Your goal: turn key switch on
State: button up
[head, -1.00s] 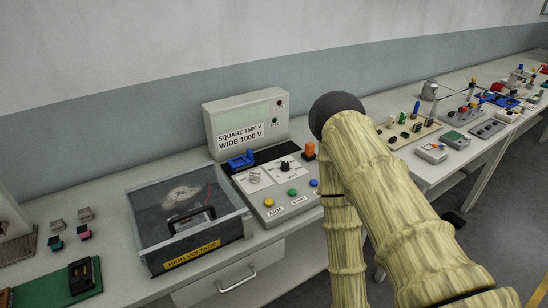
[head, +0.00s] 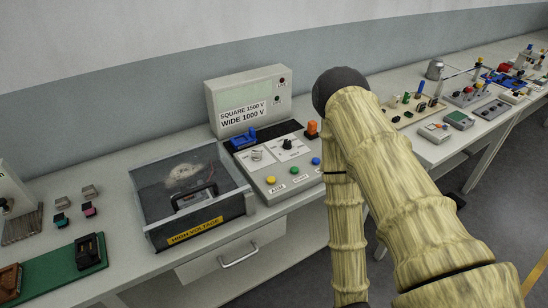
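A grey test console stands on the bench, with an upright display box (head: 275,85) at its back labelled "SQUARE 1500 V / WIDE 1000 V". Its sloped control panel (head: 262,178) carries a small metallic switch on a white plate (head: 257,155), which may be the key switch; its position is too small to read. Beside it is a black knob (head: 289,144). My arm rises at the right, near the panel's right edge. My gripper is out of view.
A clear-lidded box marked "HIGH VOLTAGE" (head: 195,231) stands left of the console. An orange part (head: 312,129) and a blue part (head: 243,138) are on the console. Small connectors and a green board (head: 55,274) lie left. Another bench with devices extends right.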

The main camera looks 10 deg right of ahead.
aim_at(256, 155)
jog(key=u, duration=2.55)
jog(key=k, duration=0.7)
jog(key=z, duration=1.45)
